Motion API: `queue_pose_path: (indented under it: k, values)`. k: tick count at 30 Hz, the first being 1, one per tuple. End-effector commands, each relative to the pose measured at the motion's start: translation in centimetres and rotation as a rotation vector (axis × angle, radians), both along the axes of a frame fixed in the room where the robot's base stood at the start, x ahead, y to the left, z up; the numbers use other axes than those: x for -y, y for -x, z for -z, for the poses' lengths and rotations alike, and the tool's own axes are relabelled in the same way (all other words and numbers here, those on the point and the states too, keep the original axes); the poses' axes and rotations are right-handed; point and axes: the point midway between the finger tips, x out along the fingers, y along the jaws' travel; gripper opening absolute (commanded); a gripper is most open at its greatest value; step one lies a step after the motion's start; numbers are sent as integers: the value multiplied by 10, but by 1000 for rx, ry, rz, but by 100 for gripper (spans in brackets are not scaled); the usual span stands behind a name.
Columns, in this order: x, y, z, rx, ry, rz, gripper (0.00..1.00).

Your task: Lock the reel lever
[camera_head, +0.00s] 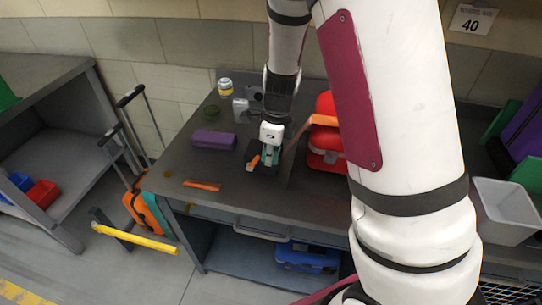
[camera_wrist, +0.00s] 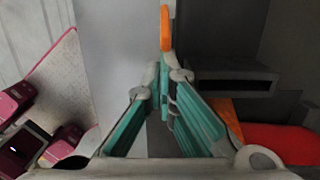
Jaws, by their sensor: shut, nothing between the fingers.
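An orange lever (camera_head: 253,162) stands out at the left of my gripper (camera_head: 269,157) above the dark worktop. In the wrist view, the orange lever (camera_wrist: 165,28) stands upright at the top centre, just beyond the fingertips. My gripper (camera_wrist: 167,76) is shut there, its teal-padded fingers meeting at the tips with nothing between them. The fingertips are very close to the lever's near end; I cannot tell whether they touch it. The reel body is mostly hidden by my gripper in the head view.
A red case (camera_head: 325,150) stands close right of my gripper on the worktop (camera_head: 235,175). A purple box (camera_head: 213,140), a can (camera_head: 225,87) and an orange strip (camera_head: 202,185) lie to the left. The front left of the worktop is mostly clear.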

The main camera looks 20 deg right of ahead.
Motion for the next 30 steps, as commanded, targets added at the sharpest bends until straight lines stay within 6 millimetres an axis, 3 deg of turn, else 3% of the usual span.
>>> queue_pose_path:
  k: [14, 30]
  values:
    - [-11, -5, -12, -92, 132, -8, 0]
    - [-40, -32, -19, -357, 502, -5, 0]
